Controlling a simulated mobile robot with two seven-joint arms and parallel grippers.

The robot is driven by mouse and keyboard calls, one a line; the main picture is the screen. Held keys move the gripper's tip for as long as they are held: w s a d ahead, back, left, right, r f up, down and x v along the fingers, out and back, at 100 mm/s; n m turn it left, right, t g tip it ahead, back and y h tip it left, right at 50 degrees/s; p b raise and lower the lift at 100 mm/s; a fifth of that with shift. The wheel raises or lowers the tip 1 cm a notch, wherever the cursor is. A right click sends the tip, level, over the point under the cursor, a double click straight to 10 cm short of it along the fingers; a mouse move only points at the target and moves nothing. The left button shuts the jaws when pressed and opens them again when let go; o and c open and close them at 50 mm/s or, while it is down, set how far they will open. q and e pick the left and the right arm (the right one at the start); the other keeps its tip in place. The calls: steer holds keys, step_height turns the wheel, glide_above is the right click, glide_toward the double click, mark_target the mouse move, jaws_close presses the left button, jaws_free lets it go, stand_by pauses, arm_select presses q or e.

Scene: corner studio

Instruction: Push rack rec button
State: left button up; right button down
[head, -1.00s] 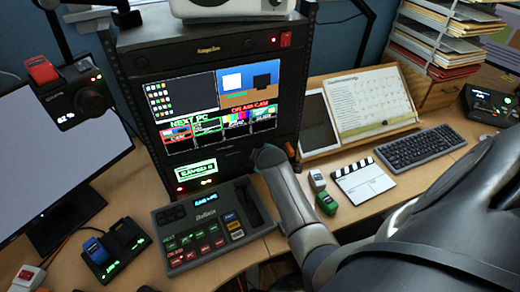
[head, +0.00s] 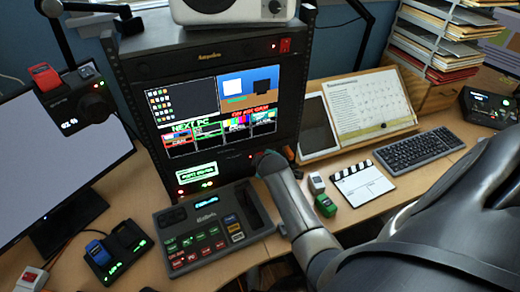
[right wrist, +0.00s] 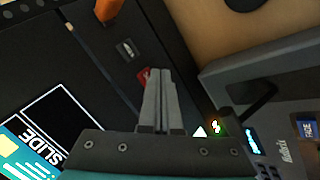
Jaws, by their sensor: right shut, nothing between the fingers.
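The black equipment rack (head: 215,55) stands at the back of the desk with a lit screen (head: 215,105) and a small green-lit display (head: 197,173) below it. My right gripper (head: 264,158) is at the rack's lower right front, largely hidden by its own arm in the head view. In the right wrist view my right gripper (right wrist: 160,72) is shut and empty. Its fingertips overlap a small red button (right wrist: 143,76) on the rack's dark panel and partly hide it. I cannot tell whether they touch it. My left gripper is out of view.
A switcher console (head: 210,228) stands before the rack, also in the wrist view (right wrist: 285,95). A small grey switch (right wrist: 126,50) and an orange object (right wrist: 107,9) are near the button.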

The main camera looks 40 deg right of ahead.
steer(key=s+a+p, duration=0.2)
steer(key=s+p, duration=0.2)
steer(key=s, duration=0.1)
steer(key=shift+s, duration=0.4)
steer(key=shift+d, duration=0.1)
stand_by(0.6)
